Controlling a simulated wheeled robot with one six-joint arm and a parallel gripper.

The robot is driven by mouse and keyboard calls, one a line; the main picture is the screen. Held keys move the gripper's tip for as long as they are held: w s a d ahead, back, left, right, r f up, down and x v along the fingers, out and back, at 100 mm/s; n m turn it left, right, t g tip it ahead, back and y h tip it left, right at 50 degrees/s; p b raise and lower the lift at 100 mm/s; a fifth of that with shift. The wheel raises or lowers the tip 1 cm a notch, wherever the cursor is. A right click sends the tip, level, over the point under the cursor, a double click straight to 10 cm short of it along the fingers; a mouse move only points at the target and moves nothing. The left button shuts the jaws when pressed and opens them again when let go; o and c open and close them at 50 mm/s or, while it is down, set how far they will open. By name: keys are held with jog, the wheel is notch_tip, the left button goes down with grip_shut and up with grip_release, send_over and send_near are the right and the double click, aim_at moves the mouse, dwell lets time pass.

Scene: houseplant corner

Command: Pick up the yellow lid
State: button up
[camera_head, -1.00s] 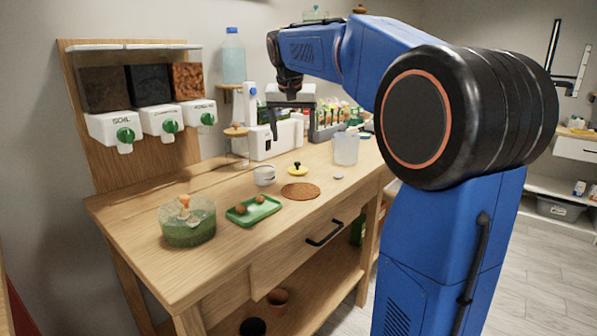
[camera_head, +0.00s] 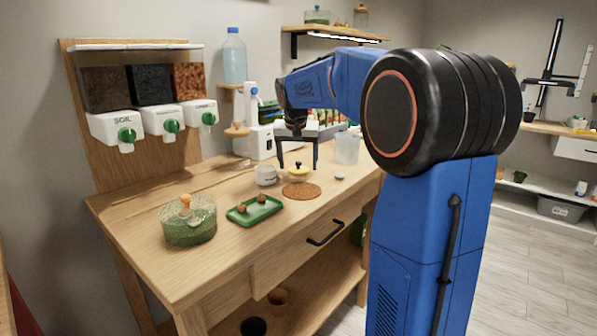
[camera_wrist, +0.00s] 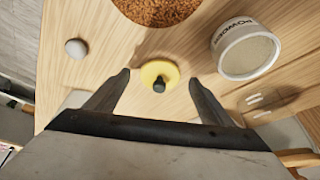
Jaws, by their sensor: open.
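The yellow lid (camera_head: 298,174) lies on the wooden workbench, a small round disc with a dark knob on top. In the wrist view the lid (camera_wrist: 159,76) shows between and just beyond the fingertips, its dark knob toward the camera. My gripper (camera_head: 298,167) is open, fingers pointing down above the lid. In the wrist view the gripper (camera_wrist: 159,80) has one finger on each side of the lid, apart from it. I cannot tell the exact height of the fingertips over the bench.
A white labelled cup (camera_wrist: 248,50) stands close to the right finger in the wrist view. A brown round mat (camera_head: 301,190), a small pale round object (camera_head: 339,176) and a green tray (camera_head: 254,211) are nearby. A clear pitcher (camera_head: 347,148) stands behind.

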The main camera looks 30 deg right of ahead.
jog(key=shift+w+d+f, duration=0.15)
jog(key=shift+w+f, duration=0.05)
jog(key=shift+f, duration=0.4)
jog(key=shift+c, duration=0.3)
jog(key=c, duration=1)
jog(key=shift+c, duration=0.2)
jog(key=shift+r, duration=0.15)
